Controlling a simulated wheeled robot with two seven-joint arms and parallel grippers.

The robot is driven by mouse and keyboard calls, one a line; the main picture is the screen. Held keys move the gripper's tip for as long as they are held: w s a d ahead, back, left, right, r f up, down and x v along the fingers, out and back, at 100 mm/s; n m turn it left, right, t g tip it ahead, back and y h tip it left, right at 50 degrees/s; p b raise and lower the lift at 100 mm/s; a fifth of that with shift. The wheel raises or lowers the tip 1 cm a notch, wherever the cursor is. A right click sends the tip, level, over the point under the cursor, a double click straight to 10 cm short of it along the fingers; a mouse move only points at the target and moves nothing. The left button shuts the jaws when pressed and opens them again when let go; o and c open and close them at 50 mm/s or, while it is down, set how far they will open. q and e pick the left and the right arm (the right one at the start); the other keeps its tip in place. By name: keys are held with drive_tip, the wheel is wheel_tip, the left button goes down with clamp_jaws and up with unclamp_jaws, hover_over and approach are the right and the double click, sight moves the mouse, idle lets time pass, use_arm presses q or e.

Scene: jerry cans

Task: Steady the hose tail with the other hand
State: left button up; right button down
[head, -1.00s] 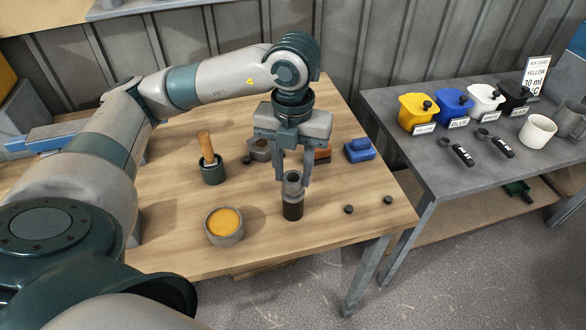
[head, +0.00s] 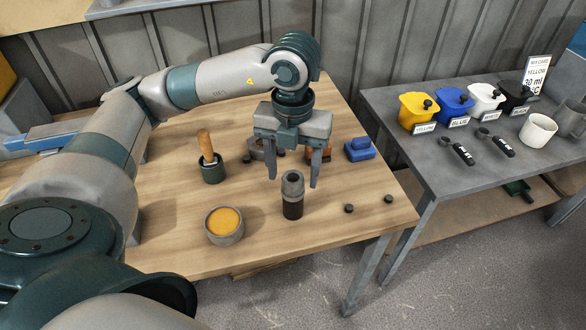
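No hose tail that I can make out is in the head view. My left gripper (head: 293,181) points down over the wooden table (head: 180,240), with its two fingers spread apart and nothing between them that it grips. Just below and in front of the fingertips, an upright cylinder (head: 292,207) with a grey top and a dark lower part stands on the table. The fingers look clear of its sides; the exact gap in depth I cannot tell. My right gripper is not in view.
A bowl of orange-yellow contents (head: 239,238) and a dark cup with a wooden-handled tool (head: 212,173) stand left of the cylinder. A blue block (head: 359,149) and two small dark pieces lie right. A grey table (head: 400,110) holds coloured containers (head: 418,112).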

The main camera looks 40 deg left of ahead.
use_arm(q)
drive_tip(key=shift+r, duration=0.1)
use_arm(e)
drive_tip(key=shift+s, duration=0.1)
use_arm(q)
drive_tip(key=shift+r, duration=0.45)
wheel_tip(320, 180, up, 16)
drive_tip(key=shift+r+b, duration=0.2)
drive_tip(key=shift+b, duration=0.25)
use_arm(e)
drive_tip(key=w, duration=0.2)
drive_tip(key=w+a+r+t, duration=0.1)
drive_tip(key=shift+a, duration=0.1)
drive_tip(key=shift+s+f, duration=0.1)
